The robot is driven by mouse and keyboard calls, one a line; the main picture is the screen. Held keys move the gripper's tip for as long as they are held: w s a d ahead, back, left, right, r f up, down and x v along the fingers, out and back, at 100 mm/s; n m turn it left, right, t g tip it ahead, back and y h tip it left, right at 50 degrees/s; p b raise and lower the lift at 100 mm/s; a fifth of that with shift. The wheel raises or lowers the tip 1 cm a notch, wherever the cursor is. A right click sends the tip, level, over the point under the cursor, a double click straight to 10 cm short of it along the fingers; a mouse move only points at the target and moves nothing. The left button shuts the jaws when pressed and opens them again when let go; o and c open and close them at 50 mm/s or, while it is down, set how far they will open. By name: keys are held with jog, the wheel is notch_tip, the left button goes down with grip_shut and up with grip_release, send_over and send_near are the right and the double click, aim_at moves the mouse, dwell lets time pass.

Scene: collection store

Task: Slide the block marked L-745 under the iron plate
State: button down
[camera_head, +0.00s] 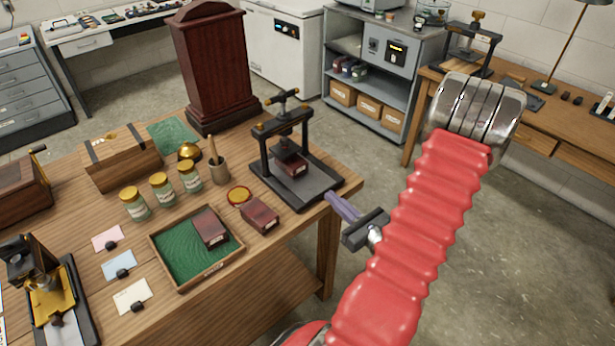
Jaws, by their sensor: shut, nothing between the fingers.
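A black screw press (266,150) stands at the right end of the wooden table, with a flat dark bed (310,185). A dark iron plate (287,147) seems to hang under its crossbar. One dark red block (292,164) sits within the press frame; how far it lies under the plate I cannot tell. A second dark red block (260,215) lies on the table in front of the press. A third (210,228) lies in the green-lined tray (175,270). Their labels are too small to read. My gripper (331,196) is shut and empty beside the press's front right corner.
Several jars (162,189), a brush pot (218,172) and a round amber-coloured dish (239,196) stand left of the press. A tall dark wooden cabinet (212,65) stands behind. Another press (470,48) is on the right bench. Open floor lies right of the table.

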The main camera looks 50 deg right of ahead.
aim_at(302, 169)
jog(key=shift+w+d, duration=0.35)
jog(key=shift+w, duration=1.65)
jog(key=shift+w+d, duration=0.35)
jog(key=shift+w, duration=1.6)
jog(key=shift+w+d, duration=0.35)
jog(key=shift+w, duration=1.65)
jog(key=shift+d, duration=0.15)
